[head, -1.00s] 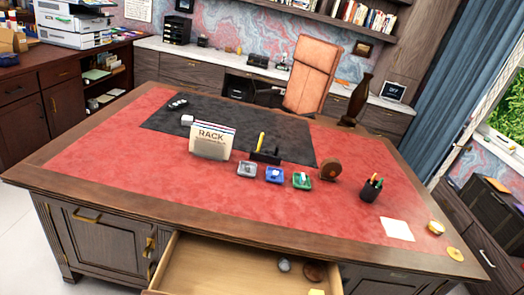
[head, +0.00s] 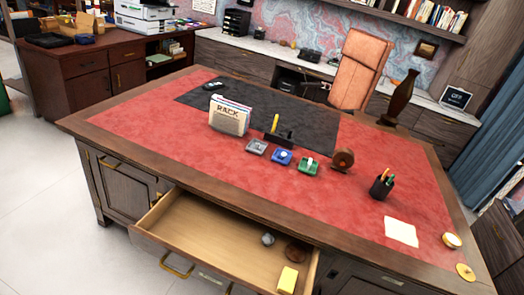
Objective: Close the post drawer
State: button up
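The post drawer is not labelled in view. One drawer (head: 200,221) in the front of the desk (head: 104,134) stands pulled well out, its pale wooden inside showing. A small grey round thing (head: 268,239), a dark brown round thing (head: 297,251) and a yellow block (head: 288,280) lie in its right part. Its dark front carries a brass handle (head: 177,266) at the lower left. My gripper is not in view.
On the red desktop stand a rack of papers (head: 229,116), small grey, blue and green trays (head: 282,157), a brown round object (head: 343,160) and a pen cup (head: 381,187). White floor (head: 50,220) lies open at the left.

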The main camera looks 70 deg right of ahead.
aim_at(222, 248)
jog(key=k, duration=1.6)
jog(key=z, duration=0.8)
jog(key=i, duration=1)
jog(key=z, duration=0.55)
jog(key=i, duration=1)
jog(key=u, duration=0.35)
